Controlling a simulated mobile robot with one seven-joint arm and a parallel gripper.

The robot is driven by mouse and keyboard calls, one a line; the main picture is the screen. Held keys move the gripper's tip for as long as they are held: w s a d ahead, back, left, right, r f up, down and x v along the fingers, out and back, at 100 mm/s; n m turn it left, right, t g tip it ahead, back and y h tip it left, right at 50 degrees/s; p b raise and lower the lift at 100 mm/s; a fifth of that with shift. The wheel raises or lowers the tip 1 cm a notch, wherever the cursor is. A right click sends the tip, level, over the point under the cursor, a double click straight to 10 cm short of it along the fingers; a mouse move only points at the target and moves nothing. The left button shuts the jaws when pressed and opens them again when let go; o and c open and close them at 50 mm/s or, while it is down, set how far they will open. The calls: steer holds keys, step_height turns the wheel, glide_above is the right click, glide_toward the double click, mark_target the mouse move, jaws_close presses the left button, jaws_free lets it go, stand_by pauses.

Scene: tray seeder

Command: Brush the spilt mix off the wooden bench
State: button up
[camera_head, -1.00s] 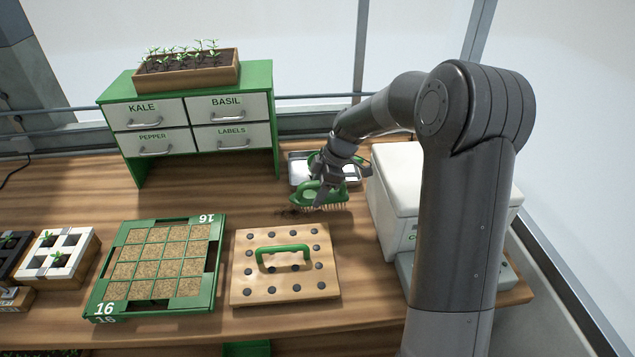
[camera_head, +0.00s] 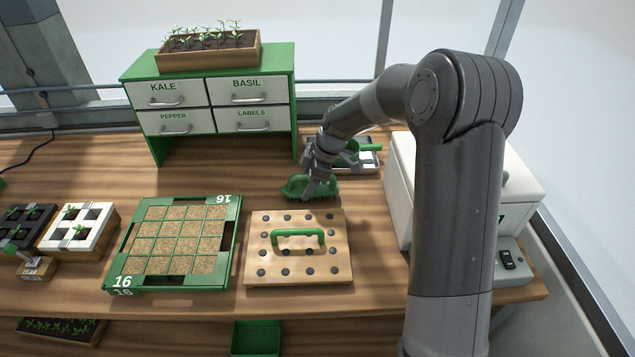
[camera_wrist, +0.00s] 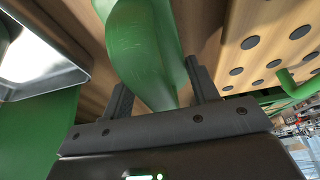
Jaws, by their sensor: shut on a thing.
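My gripper (camera_head: 312,188) is shut on the green handle of a brush (camera_head: 293,187), just above or on the wooden bench (camera_head: 365,208). In the wrist view the green brush handle (camera_wrist: 145,50) sits between the two dark fingers (camera_wrist: 160,95). The bristles face down, and I cannot tell whether they touch the wood. No spilt mix shows clearly now; the brush and its shadow cover the spot where the dark mix showed earlier.
A metal pan (camera_head: 372,165) with a green-handled thing lies behind the brush. A peg board (camera_head: 335,272) is close in front, the green seed tray (camera_head: 232,240) left of it. A white box (camera_head: 398,200) stands right, the drawer cabinet (camera_head: 293,120) behind left.

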mark_target(283, 189)
steer(key=shift+a, duration=3.4)
steer(key=shift+d, duration=7.15)
steer(key=shift+a+r, duration=0.15)
steer(key=shift+r, duration=3.95)
